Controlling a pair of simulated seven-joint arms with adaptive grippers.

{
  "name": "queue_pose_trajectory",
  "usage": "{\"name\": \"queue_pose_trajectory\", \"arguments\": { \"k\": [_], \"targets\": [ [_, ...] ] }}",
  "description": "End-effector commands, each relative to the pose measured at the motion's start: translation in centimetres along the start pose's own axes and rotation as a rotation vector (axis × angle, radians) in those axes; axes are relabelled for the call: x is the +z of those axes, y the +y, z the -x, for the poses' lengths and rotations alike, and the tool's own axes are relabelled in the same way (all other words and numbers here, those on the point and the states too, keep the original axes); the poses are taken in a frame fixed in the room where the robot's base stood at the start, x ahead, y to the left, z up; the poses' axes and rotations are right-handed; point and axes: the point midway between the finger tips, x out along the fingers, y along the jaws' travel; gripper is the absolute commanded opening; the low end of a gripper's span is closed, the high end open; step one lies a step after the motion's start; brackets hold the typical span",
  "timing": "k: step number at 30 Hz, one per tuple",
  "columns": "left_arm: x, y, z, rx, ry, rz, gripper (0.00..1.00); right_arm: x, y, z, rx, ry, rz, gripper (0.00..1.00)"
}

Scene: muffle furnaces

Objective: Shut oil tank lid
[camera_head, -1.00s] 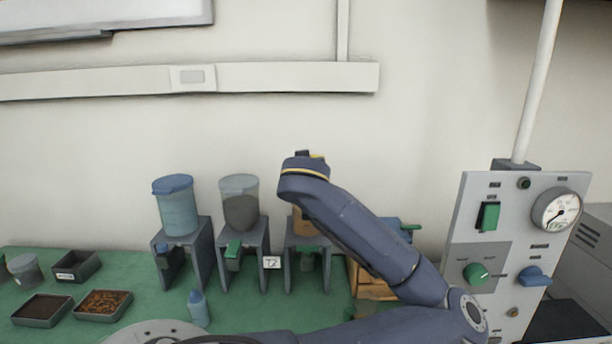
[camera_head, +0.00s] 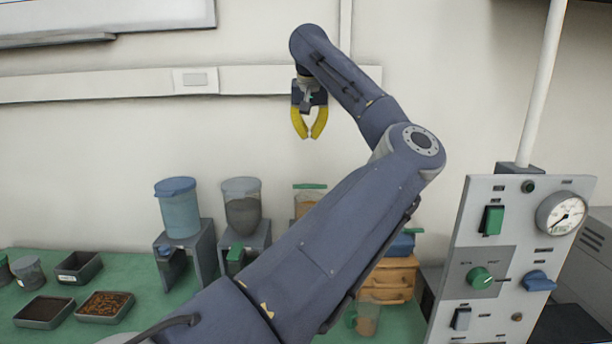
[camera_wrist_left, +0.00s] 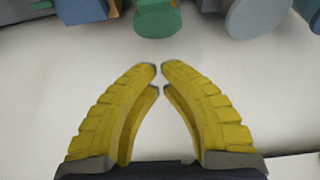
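Three lidded tanks stand on dark stands: one with a blue lid (camera_head: 175,186) and blue contents, one with a grey lid (camera_head: 240,184) and dark contents, and one with a green lid (camera_head: 310,186) and brownish contents. I cannot tell by marking which is the oil tank; the green lid looks flat on its tank, but a gap cannot be ruled out. My left gripper (camera_head: 309,136) hangs above the green-lidded tank, apart from it, empty, its yellow fingertips almost meeting. The wrist view shows the fingers (camera_wrist_left: 159,68) and the green lid (camera_wrist_left: 157,20) beyond. My right gripper is out of view.
My left arm crosses in front and hides part of the third tank's stand. Wooden drawers (camera_head: 391,278) stand to its right, then a control panel (camera_head: 503,255) with a gauge. Trays (camera_head: 105,306) lie on the green table at left. The wall is behind.

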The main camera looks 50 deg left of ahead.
Motion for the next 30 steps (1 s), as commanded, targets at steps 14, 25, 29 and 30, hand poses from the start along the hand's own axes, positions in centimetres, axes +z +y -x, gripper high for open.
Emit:
{"name": "queue_pose_trajectory", "arguments": {
  "k": [14, 25, 29, 30],
  "targets": [
    [0.8, 0.2, -4.1, 0.0, -0.032, 0.004, 0.0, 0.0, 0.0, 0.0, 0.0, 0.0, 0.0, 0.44],
    [0.9, 0.2, -10.4, 0.001, -0.03, 0.003, 0.0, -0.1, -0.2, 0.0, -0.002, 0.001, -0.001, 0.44],
    [2.3, 0.3, -11.4, 0.003, -0.029, 0.005, 0.0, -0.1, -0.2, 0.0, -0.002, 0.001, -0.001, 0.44],
    [2.6, 0.3, -11.6, 0.003, -0.029, 0.006, 0.0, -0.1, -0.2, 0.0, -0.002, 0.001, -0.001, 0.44]
  ]
}}
